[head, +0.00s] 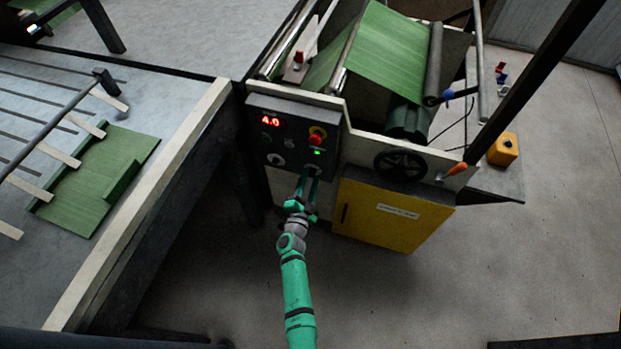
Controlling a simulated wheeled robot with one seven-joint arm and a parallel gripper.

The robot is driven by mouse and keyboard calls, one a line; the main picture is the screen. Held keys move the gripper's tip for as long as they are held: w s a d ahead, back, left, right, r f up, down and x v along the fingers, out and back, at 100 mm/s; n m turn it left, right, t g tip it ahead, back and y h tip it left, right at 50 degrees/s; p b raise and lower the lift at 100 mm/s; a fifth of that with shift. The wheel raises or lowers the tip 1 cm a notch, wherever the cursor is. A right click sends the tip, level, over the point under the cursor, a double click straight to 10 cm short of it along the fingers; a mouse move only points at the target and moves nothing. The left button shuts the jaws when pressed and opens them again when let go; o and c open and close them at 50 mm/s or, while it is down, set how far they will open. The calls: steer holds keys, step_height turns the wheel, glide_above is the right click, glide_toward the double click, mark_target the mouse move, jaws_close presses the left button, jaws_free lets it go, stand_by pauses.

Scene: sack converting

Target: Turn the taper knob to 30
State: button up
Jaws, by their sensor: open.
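A dark control panel (277,132) faces me on the front of the machine. Its red display (270,121) reads 4.0. A pale knob (275,159) sits at the panel's lower left, and a smaller light control (293,146) is near the middle. I cannot read which knob is marked taper. My gripper (308,174) is open at the panel's lower right edge, its green fingers pointing up at a pale round knob (313,171) there. The fingers partly hide this knob, and I cannot tell whether they touch it.
A red stop button (316,139) on yellow and a green light (317,152) are just above my gripper. The conveyor table's pale edge (140,200) is left.

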steer(key=shift+w+d, duration=0.15)
steer(key=shift+w, duration=0.25)
jaws_close()
steer(key=shift+n, duration=0.4)
jaws_free()
